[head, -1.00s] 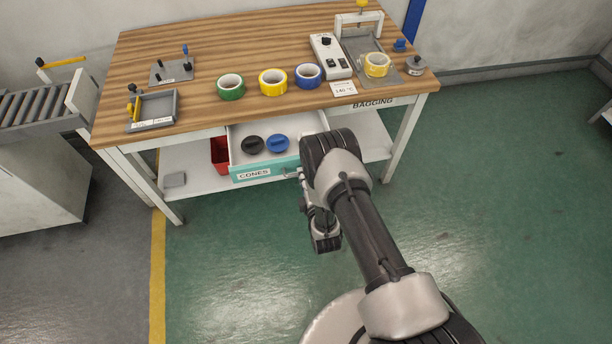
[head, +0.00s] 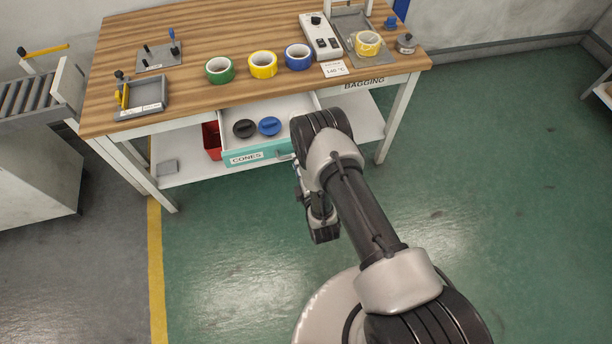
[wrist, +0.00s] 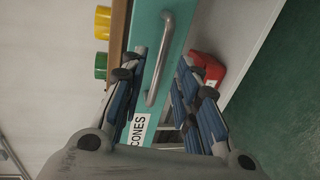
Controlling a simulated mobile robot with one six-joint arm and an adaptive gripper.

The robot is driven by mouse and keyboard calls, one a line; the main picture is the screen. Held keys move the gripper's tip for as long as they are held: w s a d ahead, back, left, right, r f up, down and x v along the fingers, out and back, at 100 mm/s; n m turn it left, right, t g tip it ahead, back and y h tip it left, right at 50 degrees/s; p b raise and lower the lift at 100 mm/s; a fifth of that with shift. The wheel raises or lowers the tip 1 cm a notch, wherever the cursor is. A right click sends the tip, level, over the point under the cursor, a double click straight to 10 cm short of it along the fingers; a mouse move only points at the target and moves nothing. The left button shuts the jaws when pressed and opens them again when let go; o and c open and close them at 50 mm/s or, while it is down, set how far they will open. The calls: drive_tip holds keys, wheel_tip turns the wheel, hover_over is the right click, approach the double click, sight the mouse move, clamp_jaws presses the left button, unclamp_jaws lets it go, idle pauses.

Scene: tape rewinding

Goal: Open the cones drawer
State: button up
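The cones drawer (head: 268,152) has a teal front with a CONES label and stands pulled out from under the bench. A black cone piece (head: 244,128) and a blue one (head: 269,126) lie inside it. Its silver bar handle (head: 285,156) is on the front and also shows large in the wrist view (wrist: 166,45). My gripper (wrist: 160,68) is open, with blue-padded fingers on either side of the handle. I see a gap between fingers and bar; I cannot tell any contact. In the head view my arm hides most of the gripper.
The wooden bench (head: 200,92) holds green (head: 219,70), yellow (head: 262,64) and blue tape rolls (head: 298,57) and a white control box (head: 320,36). A red bin (head: 212,140) stands on the lower shelf, left of the drawer. The green floor (head: 500,200) at right is clear.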

drive_tip(key=v, duration=0.9)
